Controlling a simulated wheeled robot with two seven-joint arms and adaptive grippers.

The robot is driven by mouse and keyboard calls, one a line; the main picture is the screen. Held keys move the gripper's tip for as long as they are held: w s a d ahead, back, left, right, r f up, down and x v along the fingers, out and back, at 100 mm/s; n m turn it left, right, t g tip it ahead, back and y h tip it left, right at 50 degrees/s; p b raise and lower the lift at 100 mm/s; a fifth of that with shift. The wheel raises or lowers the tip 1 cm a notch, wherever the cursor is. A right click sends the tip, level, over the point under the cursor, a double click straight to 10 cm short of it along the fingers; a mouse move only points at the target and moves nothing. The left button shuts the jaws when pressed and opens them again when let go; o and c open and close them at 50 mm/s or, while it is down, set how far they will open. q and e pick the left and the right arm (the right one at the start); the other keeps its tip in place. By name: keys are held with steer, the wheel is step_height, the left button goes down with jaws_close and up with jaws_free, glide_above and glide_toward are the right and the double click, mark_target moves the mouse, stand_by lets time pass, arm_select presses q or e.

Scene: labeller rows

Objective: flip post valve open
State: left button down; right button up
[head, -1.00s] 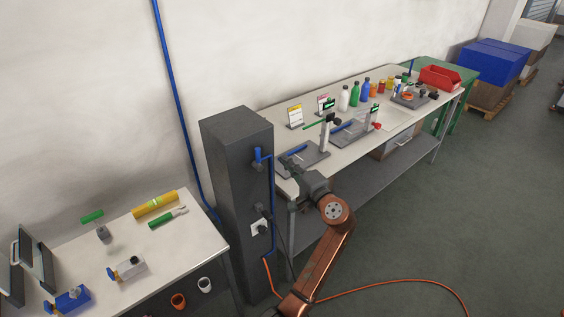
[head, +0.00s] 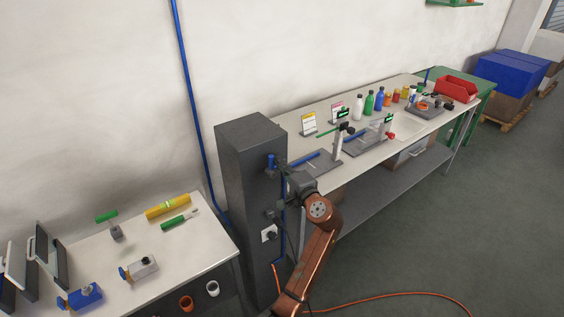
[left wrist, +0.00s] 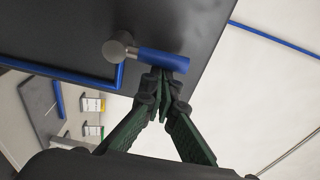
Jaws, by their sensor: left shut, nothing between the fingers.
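The post valve has a blue lever (head: 270,162) on the front face of the dark grey post (head: 245,190). The lever looks upright, along the post, in the head view. In the left wrist view the blue lever (left wrist: 162,61) extends from a round grey hub (left wrist: 118,50). My left gripper (head: 283,166) is just to the right of the lever. My right gripper is not in view.
A blue pipe (left wrist: 60,68) runs along the post from the valve. A socket with a plug (head: 269,233) is lower on the post. A long bench (head: 400,140) with bottles and fixtures stands to the right, a smaller table (head: 190,245) to the left.

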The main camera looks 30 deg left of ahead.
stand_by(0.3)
arm_select(q)
steer(key=shift+s+n+b, duration=0.2)
steer(key=shift+n+b, duration=0.15)
steer(key=shift+n, duration=0.05)
